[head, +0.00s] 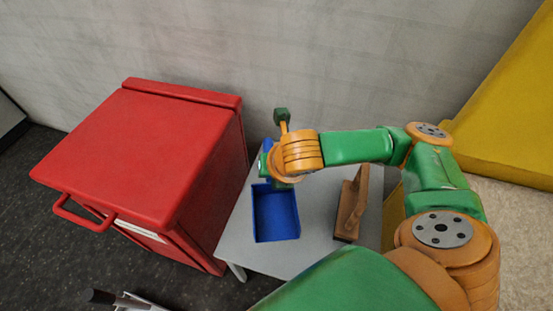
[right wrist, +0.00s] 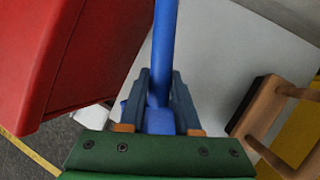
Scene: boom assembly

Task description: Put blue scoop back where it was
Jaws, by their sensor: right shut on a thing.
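The blue scoop (head: 276,214) is over the small grey table in the head view, its open pan facing up. My right gripper (head: 270,168) is at the scoop's far end, partly hidden by my own wrist. In the right wrist view, the gripper's two dark fingers (right wrist: 160,102) are shut on the blue handle (right wrist: 164,45), which runs up out of the picture. I cannot tell whether the scoop touches the table. My left gripper is not in view.
A red cabinet (head: 145,150) with a handle stands close on the left of the grey table (head: 320,215). A wooden brush-like object (head: 352,205) stands at the table's right; it also shows in the wrist view (right wrist: 265,105). A yellow block (head: 510,110) is at the far right.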

